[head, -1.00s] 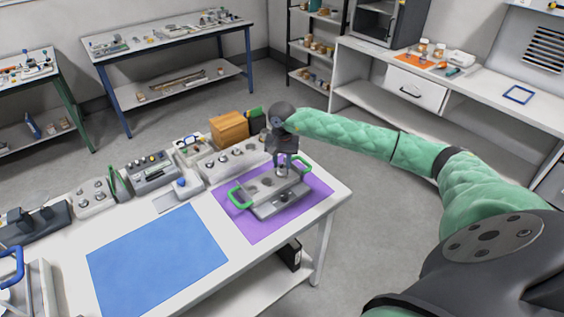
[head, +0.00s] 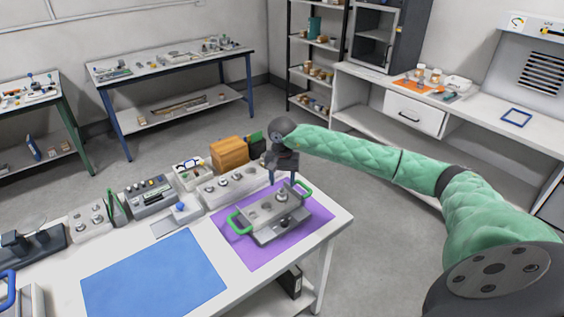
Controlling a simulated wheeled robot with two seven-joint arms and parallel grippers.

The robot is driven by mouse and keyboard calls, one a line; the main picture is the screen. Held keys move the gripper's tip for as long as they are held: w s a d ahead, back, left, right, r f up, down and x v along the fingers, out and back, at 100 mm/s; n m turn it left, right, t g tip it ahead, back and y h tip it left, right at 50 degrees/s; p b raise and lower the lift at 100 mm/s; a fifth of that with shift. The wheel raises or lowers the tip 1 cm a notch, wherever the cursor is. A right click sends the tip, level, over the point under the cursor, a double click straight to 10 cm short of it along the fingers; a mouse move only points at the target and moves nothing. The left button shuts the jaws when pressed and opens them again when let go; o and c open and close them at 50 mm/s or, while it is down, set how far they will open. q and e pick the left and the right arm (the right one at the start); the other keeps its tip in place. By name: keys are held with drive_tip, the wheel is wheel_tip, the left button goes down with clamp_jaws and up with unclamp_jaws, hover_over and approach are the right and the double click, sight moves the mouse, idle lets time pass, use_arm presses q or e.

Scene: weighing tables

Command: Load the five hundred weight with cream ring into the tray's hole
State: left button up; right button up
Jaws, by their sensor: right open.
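The grey tray (head: 257,217) with green handles stands on the purple mat (head: 226,237) at the table's right end. A small metal weight (head: 281,195) stands in the tray's far right part, apparently in a hole. Its ring colour and marking are too small to tell. Another small knob-like piece (head: 284,222) shows at the tray's near side. My right gripper (head: 283,179) is open and empty, fingers pointing down just above and behind the weight, spread to its two sides. My left gripper is not in view.
A grey block with several weights (head: 230,187) stands behind the tray, near a brown box (head: 229,153). The blue mat (head: 155,277) to the left is bare. A scale-like device (head: 148,196) and a holder (head: 92,221) line the table's back edge.

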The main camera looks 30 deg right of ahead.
sight(282, 191)
use_arm(q)
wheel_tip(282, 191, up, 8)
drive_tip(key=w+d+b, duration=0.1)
drive_tip(key=b, duration=0.1)
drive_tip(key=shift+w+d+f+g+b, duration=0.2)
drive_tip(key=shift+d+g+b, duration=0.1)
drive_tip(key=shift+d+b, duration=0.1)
use_arm(e)
wheel_tip(282, 191, up, 9)
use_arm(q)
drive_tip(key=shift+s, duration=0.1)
use_arm(e)
drive_tip(key=shift+s+f, duration=0.1)
